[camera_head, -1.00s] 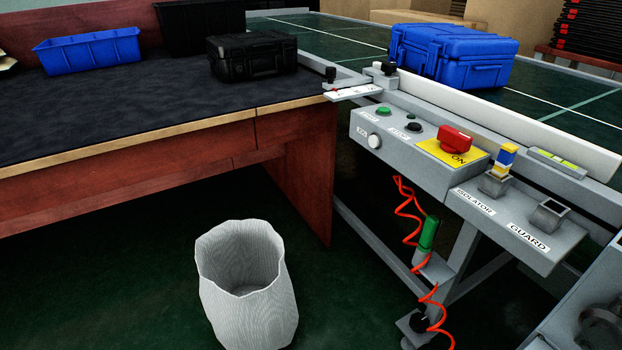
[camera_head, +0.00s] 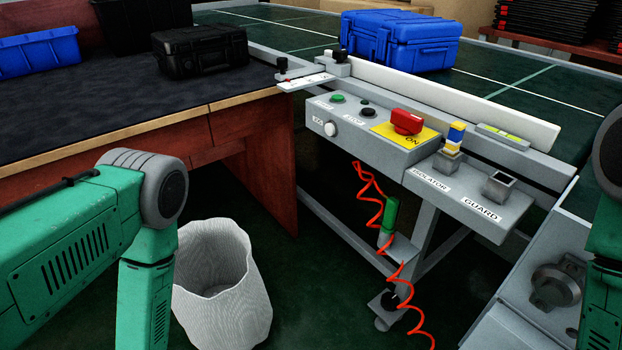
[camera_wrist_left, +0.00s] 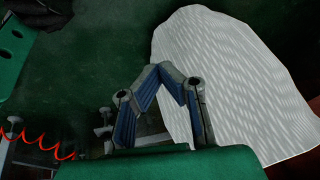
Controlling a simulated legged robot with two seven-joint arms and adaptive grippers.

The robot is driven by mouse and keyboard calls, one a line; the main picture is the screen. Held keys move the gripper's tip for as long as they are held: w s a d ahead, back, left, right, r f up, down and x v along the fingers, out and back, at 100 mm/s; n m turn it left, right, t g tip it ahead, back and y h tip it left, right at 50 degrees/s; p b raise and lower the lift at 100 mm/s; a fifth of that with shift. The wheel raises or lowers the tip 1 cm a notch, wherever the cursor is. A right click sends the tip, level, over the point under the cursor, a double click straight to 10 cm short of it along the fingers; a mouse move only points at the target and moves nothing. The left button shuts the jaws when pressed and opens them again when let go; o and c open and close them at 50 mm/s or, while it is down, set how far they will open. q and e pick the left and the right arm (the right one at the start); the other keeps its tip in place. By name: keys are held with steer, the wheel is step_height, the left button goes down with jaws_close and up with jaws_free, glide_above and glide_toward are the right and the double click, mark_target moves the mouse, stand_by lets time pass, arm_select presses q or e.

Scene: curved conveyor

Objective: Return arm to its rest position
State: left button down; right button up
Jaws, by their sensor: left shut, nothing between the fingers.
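My left arm (camera_head: 120,220) comes in from the left in the head view, bent with its lower link hanging down beside the white bin (camera_head: 222,285). The left gripper is outside the head view. In the left wrist view my left gripper (camera_wrist_left: 166,72) has its fingertips together with nothing between them. The white ribbed bin (camera_wrist_left: 235,75) shows behind and to the right of it; I cannot tell whether they touch. Part of my right arm (camera_head: 605,240) shows at the right edge of the head view. Its gripper is out of view.
A dark-topped bench (camera_head: 100,110) holds a black case (camera_head: 200,52) and a blue tray (camera_head: 38,52). A control panel (camera_head: 365,140) with a red switch (camera_head: 407,121) fronts the conveyor. A coiled red hose (camera_head: 372,195) hangs below. A blue case (camera_head: 400,42) stands behind.

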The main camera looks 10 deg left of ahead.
arm_select(q)
steer(key=s+d+r+n+g+h, duration=0.1)
steer(key=s+d+r+n+g, duration=0.35)
steer(key=s+r, duration=0.7)
step_height(320, 180, up, 18)
steer(key=w+d+m+p, duration=0.1)
steer(key=w+p, duration=0.1)
steer(key=p, duration=1.4)
steer(key=shift+w+d+f+p, duration=0.15)
steer(key=shift+w+d+p, duration=0.15)
steer(key=shift+w+d, duration=0.05)
arm_select(e)
step_height(320, 180, up, 17)
steer(key=shift+f, duration=0.15)
arm_select(q)
steer(key=shift+t, duration=0.25)
arm_select(e)
steer(key=shift+f, duration=0.1)
steer(key=shift+c, duration=0.7)
arm_select(q)
steer(key=shift+s+a, duration=0.1)
steer(key=shift+s, duration=0.05)
arm_select(e)
steer(key=shift+w+a, duration=0.1)
